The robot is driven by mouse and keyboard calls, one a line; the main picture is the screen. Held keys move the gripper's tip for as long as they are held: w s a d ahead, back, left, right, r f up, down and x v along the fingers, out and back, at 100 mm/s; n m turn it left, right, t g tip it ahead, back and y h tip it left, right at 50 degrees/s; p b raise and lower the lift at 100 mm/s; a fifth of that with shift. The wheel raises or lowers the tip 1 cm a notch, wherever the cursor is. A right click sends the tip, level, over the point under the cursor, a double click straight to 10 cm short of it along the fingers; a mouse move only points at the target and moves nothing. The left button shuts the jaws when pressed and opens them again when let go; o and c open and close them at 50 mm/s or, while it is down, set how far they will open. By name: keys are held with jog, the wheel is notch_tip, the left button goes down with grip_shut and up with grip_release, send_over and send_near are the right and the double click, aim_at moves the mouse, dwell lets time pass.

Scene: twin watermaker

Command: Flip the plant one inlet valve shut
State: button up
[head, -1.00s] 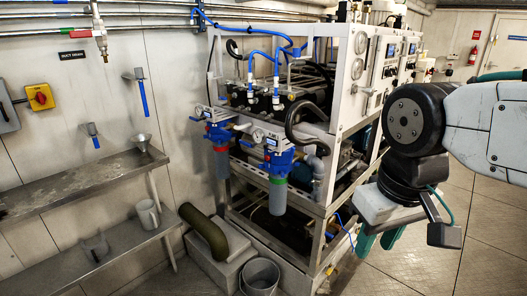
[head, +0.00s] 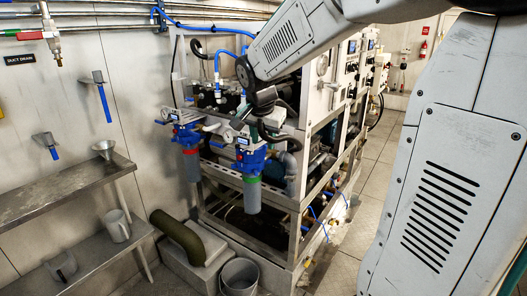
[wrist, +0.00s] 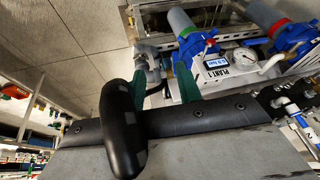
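The plant one filter (head: 252,192) has a blue head and grey bowl and hangs at the front of the machine frame. Its PLANT 1 label plate (wrist: 216,70) shows in the wrist view, with a gauge beside it. A grey pipe fitting (head: 289,160) is right of the filter; it also shows in the wrist view (wrist: 147,57). I cannot tell whether it is the inlet valve, or how its handle stands. In the head view my gripper (head: 262,128) is above and beside the filter head.
A second filter with a red collar (head: 191,152) hangs to the left. Shelves (head: 60,190) line the left wall. A grey bucket (head: 239,276) stands below. Floor at right is open.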

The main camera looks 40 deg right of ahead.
jog(key=m, duration=0.2)
send_over(264, 149)
jog(key=s+a, duration=0.2)
jog(key=f, duration=0.2)
jog(key=x, duration=0.7)
jog(key=shift+w+d, duration=0.2)
jog(key=shift+d, duration=0.05)
grip_shut()
